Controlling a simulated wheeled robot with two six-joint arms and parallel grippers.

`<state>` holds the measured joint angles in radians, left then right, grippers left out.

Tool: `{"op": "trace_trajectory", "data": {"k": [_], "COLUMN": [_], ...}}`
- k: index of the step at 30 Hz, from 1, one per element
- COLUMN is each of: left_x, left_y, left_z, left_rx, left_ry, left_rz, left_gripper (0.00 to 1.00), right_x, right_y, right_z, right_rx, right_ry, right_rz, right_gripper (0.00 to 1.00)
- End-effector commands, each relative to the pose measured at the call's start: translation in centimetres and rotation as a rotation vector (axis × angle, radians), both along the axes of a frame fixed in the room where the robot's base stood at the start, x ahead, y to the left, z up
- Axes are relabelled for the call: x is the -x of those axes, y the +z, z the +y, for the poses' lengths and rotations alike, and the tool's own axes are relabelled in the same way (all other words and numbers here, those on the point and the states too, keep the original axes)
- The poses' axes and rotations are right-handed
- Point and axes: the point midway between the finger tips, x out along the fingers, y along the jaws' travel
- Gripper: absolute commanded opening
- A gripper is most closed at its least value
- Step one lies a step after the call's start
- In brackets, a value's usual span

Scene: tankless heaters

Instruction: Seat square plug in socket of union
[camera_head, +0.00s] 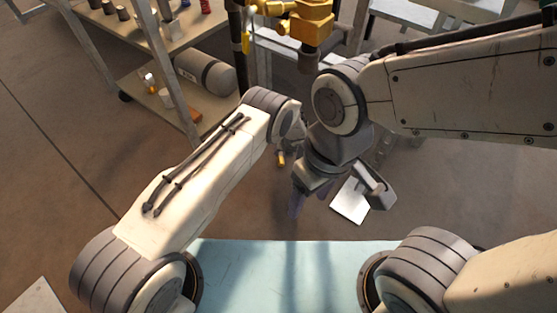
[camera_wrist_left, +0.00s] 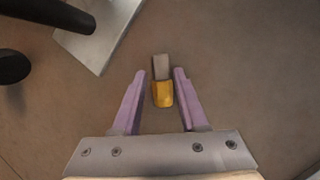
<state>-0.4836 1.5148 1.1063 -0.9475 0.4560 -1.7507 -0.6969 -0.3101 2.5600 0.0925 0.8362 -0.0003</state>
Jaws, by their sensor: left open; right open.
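A small plug with a grey square end and a brass-coloured body (camera_wrist_left: 162,93) lies between the spread purple fingers of my left gripper (camera_wrist_left: 159,71) in the left wrist view. Gaps show on both sides of it. In the head view a small yellow piece (camera_head: 281,160), apparently this plug, shows below my left wrist; my right arm partly hides that gripper. My right gripper (camera_head: 336,194) is open and empty, pointing down in front of it. Yellow brass fittings (camera_head: 311,22) hang at the top centre; which part is the union's socket I cannot tell.
A shelf cart (camera_head: 190,110) with a grey cylinder (camera_head: 205,72) stands at upper left. A white sheet or plate (camera_head: 350,201) lies beyond my right gripper. A pale blue surface (camera_head: 290,270) is at the front. My two arms are close together at the centre.

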Motion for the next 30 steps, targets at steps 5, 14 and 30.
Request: {"op": "trace_trajectory", "data": {"k": [5, 14, 30], "left_x": [-0.3, -0.3, -0.3], "left_y": [-1.9, -1.7, 0.3], "left_z": [0.1, 0.1, 0.4], "left_rx": [-0.001, -0.001, 0.000], "left_ry": [-0.004, -0.004, 0.000], "left_rz": [0.000, 0.000, -0.001], "left_gripper": [0.42, 0.04, 0.00], "right_x": [0.0, 0.0, 0.0], "right_y": [-1.7, -1.5, 0.2], "right_z": [0.0, 0.0, 0.0], "right_rx": [0.000, 0.000, 0.000], "right_ry": [0.000, 0.000, 0.000], "right_rz": [0.000, 0.000, 0.000], "right_gripper": [0.65, 0.65, 0.65]}}
